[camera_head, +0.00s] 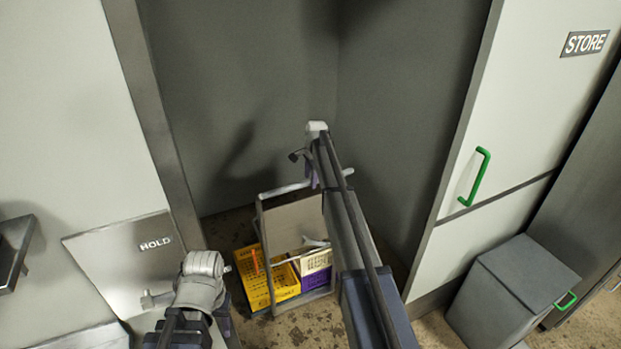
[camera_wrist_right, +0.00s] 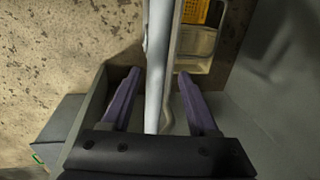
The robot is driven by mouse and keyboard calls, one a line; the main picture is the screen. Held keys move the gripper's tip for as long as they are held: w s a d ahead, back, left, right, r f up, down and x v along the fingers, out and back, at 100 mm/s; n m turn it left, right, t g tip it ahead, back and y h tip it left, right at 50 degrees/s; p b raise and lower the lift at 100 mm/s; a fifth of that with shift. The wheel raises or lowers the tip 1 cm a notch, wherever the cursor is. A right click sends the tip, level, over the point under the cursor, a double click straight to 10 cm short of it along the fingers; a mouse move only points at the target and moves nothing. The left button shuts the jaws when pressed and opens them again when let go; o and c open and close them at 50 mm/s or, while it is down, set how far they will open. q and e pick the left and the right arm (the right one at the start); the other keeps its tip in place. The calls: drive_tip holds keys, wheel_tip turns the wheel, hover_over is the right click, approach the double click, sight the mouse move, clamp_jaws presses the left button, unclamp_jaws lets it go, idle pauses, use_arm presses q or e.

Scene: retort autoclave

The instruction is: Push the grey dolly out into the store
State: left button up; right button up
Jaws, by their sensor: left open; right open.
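The grey dolly (camera_head: 265,262) stands in a doorway recess in the head view, with an upright frame and a top handle bar. It carries yellow and purple crates. My right gripper (camera_head: 313,178) is at the handle's right part, partly hidden by its own arm. In the right wrist view my right gripper (camera_wrist_right: 158,78) is open, with the pale handle bar (camera_wrist_right: 165,50) between its purple fingers; contact is unclear. My left gripper (camera_head: 200,285) is open, left of the dolly and apart from it; its fingertips are hard to make out.
Grey walls close the recess behind the dolly. A STORE sign (camera_head: 585,42) and a green door handle (camera_head: 476,176) are on the right panel. A grey bin (camera_head: 510,290) stands at lower right. A HOLD plate (camera_head: 125,262) is at left. Speckled floor shows around the dolly.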

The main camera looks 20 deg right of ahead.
wheel_tip(320, 180, up, 7)
drive_tip(key=s+p, duration=0.1)
drive_tip(key=p, duration=0.6)
drive_tip(key=shift+s+r, duration=0.15)
drive_tip(key=shift+s, duration=0.1)
drive_tip(key=s+a+f+n+b, duration=0.3)
drive_tip(key=s+a+n, duration=0.3)
drive_tip(key=s+a, duration=0.65)
drive_tip(key=s+a+f+n+b, duration=0.2)
drive_tip(key=s+a+n, duration=0.3)
drive_tip(key=s, duration=0.5)
drive_tip(key=s+a+f+n+g+h+b, duration=0.1)
drive_tip(key=s+a+n, duration=0.4)
drive_tip(key=s, duration=0.6)
drive_tip(key=s+a+f+n+g+b, duration=0.1)
drive_tip(key=s+a+f+n+b, duration=0.2)
drive_tip(key=s, duration=0.8)
drive_tip(key=a+n, duration=0.2)
drive_tip(key=a, duration=0.1)
drive_tip(key=shift+s+a+f, duration=0.2)
drive_tip(key=shift+a+f, duration=0.05)
drive_tip(key=shift+f, duration=0.1)
